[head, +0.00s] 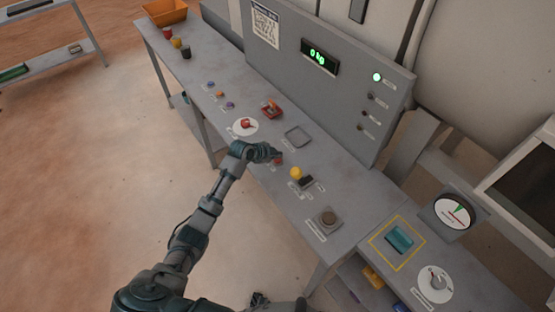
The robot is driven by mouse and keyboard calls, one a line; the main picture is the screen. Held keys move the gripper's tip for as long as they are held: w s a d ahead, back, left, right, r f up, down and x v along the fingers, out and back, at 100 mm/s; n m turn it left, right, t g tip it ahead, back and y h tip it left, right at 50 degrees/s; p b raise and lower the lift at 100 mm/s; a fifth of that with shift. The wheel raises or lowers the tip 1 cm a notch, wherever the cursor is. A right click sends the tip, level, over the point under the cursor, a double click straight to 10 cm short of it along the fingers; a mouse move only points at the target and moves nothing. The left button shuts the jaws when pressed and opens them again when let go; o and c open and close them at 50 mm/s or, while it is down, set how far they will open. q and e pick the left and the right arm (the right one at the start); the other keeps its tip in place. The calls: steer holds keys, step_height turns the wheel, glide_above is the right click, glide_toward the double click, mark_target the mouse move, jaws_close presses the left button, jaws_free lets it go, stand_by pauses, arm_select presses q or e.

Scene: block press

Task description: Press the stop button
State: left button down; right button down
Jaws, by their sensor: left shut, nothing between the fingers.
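My left gripper (274,155) is shut and empty, low over the console's near half. Its fingertips are right at a small red button (278,161) and partly cover it; I cannot tell whether they touch it. No readable label shows which control is the stop button. A red control on a white disc (246,125) sits to the left of the gripper. A yellow ball-shaped knob (296,173) stands just right of the fingertips, beside a dark block.
The grey console table (350,190) also carries a square pad with a brown round button (328,217), an empty grey tray (298,137) and a red tray (271,110). A panel with a green display (319,55) rises behind. A dial gauge (454,211) stands at right.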

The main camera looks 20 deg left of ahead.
mark_target(276, 160)
arm_select(q)
steer(key=shift+f, duration=0.35)
stand_by(0.3)
steer(key=shift+s+f, duration=0.1)
steer(key=shift+f, duration=0.45)
stand_by(0.6)
steer(key=shift+r+p, duration=0.55)
steer(key=shift+r, duration=0.4)
steer(key=shift+r, duration=0.1)
step_height(276, 160, up, 5)
steer(key=p, duration=0.4)
steer(key=shift+p, duration=0.3)
